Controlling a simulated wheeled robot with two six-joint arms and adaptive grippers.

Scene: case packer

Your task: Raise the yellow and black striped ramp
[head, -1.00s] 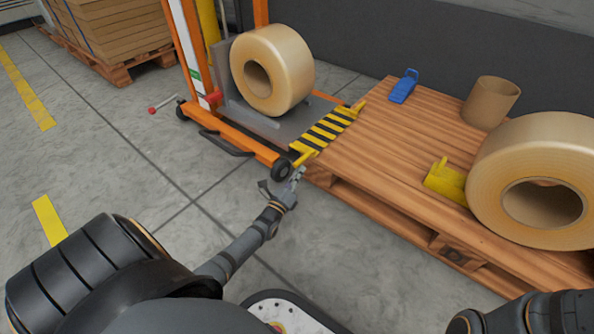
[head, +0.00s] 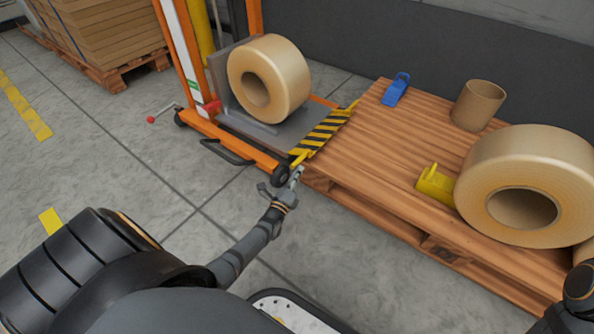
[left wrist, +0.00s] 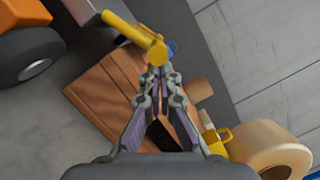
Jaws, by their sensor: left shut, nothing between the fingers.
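The yellow and black striped ramp (head: 321,133) sits between the lift's platform and the wooden pallet, leaning at an angle I cannot judge exactly. A yellow bar sticks out at its near corner. My left gripper (head: 297,174) is shut and empty, just below that near corner, beside the lift's front wheel. In the left wrist view, the fingertips (left wrist: 158,72) are close under the yellow bar (left wrist: 138,33); I cannot tell whether they touch it. The striped face does not show there. My right gripper is out of view; only part of my right arm shows at the right edge.
The orange lift (head: 232,137) carries a tape roll (head: 290,75). The wooden pallet (head: 375,150) holds another large roll (head: 560,160), a brown tube (head: 487,97), a blue chock (head: 396,88) and a yellow chock (head: 436,187). Floor left of my left arm is open.

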